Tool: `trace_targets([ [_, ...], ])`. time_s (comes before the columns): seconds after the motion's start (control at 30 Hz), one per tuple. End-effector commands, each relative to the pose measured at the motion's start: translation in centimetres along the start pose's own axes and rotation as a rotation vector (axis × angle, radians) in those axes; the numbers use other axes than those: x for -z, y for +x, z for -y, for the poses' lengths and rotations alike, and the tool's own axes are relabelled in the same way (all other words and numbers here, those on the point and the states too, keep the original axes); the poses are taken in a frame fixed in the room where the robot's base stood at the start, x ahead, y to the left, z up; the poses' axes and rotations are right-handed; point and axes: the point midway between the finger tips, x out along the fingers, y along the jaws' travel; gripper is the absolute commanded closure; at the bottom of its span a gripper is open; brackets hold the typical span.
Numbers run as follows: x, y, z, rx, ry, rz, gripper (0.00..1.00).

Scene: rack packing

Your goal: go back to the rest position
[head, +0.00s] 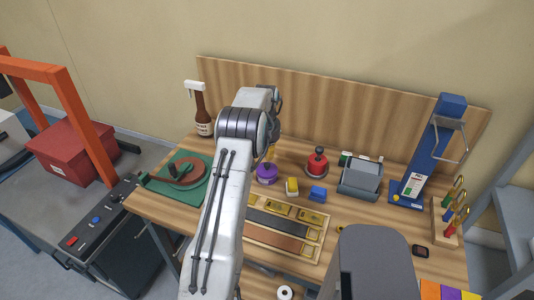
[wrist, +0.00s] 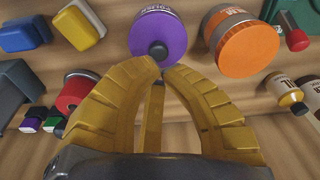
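My gripper (wrist: 162,70) has yellow fingers whose tips come together in the wrist view, with nothing seen held between them. In the head view my arm rises over the workbench, and only a bit of yellow finger (head: 271,153) shows past it, above the purple jar (head: 267,173). In the wrist view the purple jar (wrist: 158,36) with its black knob lies just beyond the fingertips. I cannot tell the exact gap between them. An orange jar (wrist: 240,42) is to the right of the fingertips; my arm hides it in the head view.
A back panel (head: 310,110) stands behind. A blue stand (head: 430,155) is right.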

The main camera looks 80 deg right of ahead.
Motion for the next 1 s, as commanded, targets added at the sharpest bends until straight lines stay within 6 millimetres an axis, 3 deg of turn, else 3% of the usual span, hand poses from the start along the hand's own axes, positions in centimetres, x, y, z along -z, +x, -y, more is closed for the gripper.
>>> trace_targets([
  [1.0,-0.4,2.8,0.0,0.0,0.0,0.001,1.0],
])
